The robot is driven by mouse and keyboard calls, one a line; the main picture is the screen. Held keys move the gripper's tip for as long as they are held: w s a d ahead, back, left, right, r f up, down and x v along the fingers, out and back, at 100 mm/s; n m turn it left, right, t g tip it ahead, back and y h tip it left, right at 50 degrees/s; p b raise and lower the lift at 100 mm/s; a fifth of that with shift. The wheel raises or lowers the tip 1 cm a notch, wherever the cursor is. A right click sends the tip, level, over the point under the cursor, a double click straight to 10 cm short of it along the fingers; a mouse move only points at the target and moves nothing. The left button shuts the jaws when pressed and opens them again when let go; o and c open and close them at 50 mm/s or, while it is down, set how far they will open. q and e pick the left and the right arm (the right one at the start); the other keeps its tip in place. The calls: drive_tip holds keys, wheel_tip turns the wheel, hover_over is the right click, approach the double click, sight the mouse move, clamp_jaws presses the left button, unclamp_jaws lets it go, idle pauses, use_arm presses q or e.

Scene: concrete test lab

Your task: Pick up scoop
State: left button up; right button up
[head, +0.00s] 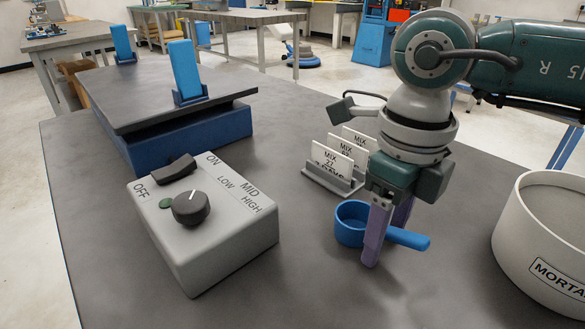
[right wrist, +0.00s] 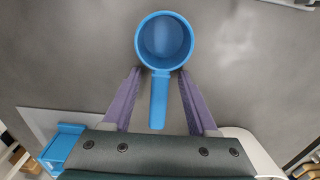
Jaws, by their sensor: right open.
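The blue scoop (head: 352,222) sits on the grey table, its round cup to the left and its handle pointing right in the head view. My right gripper (head: 386,262) is open and points down over the handle. In the right wrist view the scoop (right wrist: 164,42) has its cup beyond the fingertips. Its handle lies between the two purple fingers of the right gripper (right wrist: 157,84), with a gap on each side. My left gripper is not in view.
A grey control box (head: 215,228) with knob and switch stands at the left, before a blue-based machine (head: 200,133). A rack of MIX cards (head: 333,160) is behind the scoop. A white MORTAR tub (head: 545,265) stands at the right. Table space before the scoop is clear.

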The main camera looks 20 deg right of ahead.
clamp_jaws()
idle(0.3)
idle(1.0)
